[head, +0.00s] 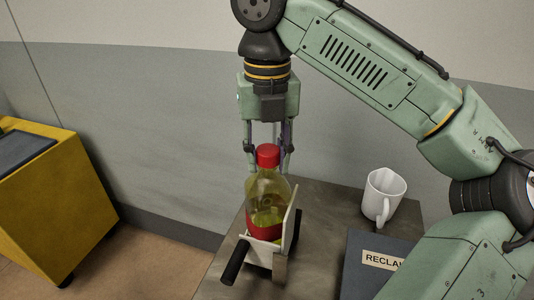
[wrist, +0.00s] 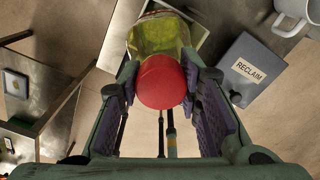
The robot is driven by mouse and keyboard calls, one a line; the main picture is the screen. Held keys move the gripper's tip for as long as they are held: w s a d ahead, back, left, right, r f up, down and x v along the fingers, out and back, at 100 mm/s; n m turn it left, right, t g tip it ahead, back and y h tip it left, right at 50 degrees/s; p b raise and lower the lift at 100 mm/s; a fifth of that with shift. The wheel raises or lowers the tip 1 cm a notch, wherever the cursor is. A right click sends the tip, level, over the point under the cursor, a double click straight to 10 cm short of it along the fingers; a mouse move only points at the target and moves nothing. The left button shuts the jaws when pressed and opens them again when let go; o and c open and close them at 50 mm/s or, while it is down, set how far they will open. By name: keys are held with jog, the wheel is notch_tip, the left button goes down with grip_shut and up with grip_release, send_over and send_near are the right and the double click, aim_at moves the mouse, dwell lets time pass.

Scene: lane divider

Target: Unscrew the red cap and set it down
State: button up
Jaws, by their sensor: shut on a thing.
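The red cap (head: 268,156) sits on top of a clear bottle (head: 267,195) with yellow-green liquid and a red band. The bottle stands upright in a pale holder (head: 290,222) with black handles. My gripper (head: 268,168) points straight down over the bottle, with one finger on each side of the cap. In the wrist view the red cap (wrist: 161,82) lies between the finger pads, and my gripper (wrist: 160,85) is shut on it. The bottle (wrist: 160,38) shows just beyond the cap. The cap's lower edge shows no clear gap from the bottle neck.
A white mug (head: 383,196) stands on the grey table (head: 330,205) to the right of the bottle. A dark box labelled RECLAIM (head: 365,270) is in front of the mug. A yellow cabinet (head: 60,200) stands apart at the left. Bare tabletop shows between bottle and mug.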

jog(key=shift+n, duration=1)
jog(key=shift+n, duration=0.9)
jog(key=shift+n, duration=0.8)
jog(key=o, duration=0.7)
